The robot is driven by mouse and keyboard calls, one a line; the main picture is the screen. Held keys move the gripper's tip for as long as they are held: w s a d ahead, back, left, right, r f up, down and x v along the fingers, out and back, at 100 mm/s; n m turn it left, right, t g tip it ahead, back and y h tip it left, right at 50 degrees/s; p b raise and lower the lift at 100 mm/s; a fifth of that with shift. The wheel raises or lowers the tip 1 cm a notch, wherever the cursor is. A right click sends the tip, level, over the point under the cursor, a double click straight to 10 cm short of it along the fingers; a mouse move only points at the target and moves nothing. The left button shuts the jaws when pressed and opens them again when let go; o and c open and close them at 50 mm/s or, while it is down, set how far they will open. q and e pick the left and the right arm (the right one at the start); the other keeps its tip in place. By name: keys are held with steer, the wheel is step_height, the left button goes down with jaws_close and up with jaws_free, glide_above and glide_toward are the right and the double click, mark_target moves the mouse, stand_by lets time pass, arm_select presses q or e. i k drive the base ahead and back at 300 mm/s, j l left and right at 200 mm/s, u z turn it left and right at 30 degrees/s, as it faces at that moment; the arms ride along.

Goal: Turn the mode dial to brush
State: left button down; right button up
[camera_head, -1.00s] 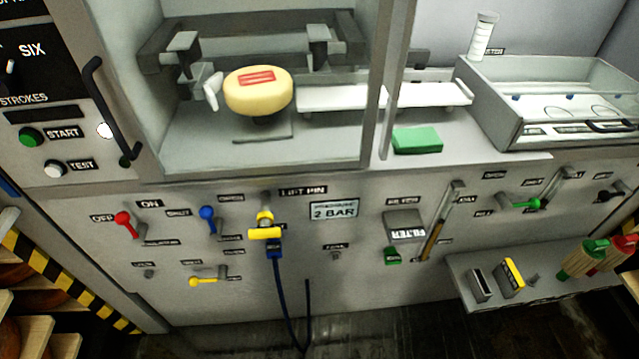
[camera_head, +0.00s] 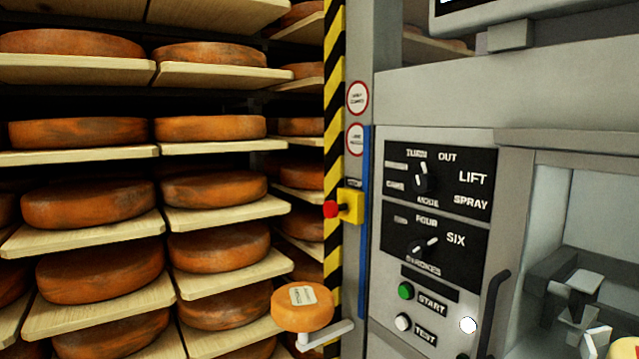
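The mode dial (camera_head: 422,180) is a small black knob with a white pointer mark, on the upper black panel (camera_head: 477,163) of the machine front. Its mark sits at the upper side, roughly toward the label TURN. Labels OUT, LIFT and SPRAY are to its right. Two small labels on its left are too blurred to read for certain. Neither of my grippers is in view.
Below are the strokes dial (camera_head: 421,245), green START button (camera_head: 405,291) and white TEST button (camera_head: 402,322). A black door handle (camera_head: 492,315) stands at the right. A red-and-yellow stop button (camera_head: 344,207) and cheese shelves (camera_head: 80,155) are on the left.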

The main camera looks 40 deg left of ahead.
mark_target(426, 182)
steer(key=u, duration=0.7)
